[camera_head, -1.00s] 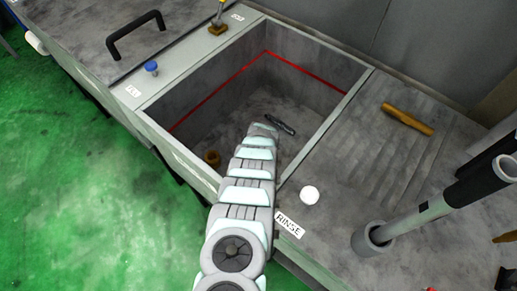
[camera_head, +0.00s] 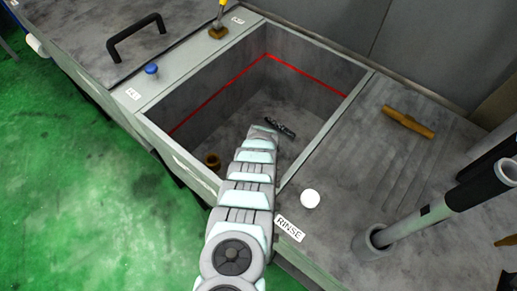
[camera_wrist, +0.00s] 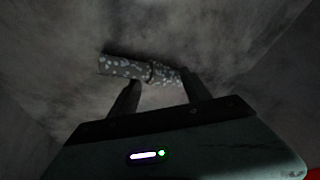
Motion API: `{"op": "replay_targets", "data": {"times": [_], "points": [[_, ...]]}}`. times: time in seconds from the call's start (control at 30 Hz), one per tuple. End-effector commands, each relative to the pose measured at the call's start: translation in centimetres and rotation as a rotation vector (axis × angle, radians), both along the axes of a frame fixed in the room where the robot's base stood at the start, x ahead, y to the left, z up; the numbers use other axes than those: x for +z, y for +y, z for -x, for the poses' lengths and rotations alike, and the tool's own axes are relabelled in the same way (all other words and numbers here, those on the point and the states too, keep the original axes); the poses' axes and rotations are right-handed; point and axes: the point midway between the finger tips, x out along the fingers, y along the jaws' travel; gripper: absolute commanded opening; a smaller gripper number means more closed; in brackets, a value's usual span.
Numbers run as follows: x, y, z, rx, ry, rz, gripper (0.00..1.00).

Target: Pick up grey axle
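The grey axle (camera_head: 280,128) lies on the floor of the open sunken bin (camera_head: 330,72), just past the end of my arm in the head view. In the wrist view the axle (camera_wrist: 122,67) is a speckled grey rod with a narrower dark band, lying roughly crosswise. My gripper (camera_wrist: 160,80) is open, its two dark fingers apart and pointing at the axle. The fingertips overlap its near edge in the picture; I cannot tell whether they touch it.
The bin walls surround my arm's end. A brown ring-like part (camera_head: 212,160) sits in the bin's near left corner. A white knob (camera_head: 309,198) stands by the RINSE label (camera_head: 289,228). An orange-brown rod (camera_head: 408,121) lies on the right panel. A black handle (camera_head: 137,36) is at upper left.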

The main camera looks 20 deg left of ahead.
Motion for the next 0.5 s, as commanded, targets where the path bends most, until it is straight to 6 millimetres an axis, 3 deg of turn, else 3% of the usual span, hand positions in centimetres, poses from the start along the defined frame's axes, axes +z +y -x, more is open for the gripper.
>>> {"op": "replay_targets", "data": {"times": [0.5], "points": [[-0.45,-0.34,0.32,-0.001,0.008,0.005,0.03]]}}
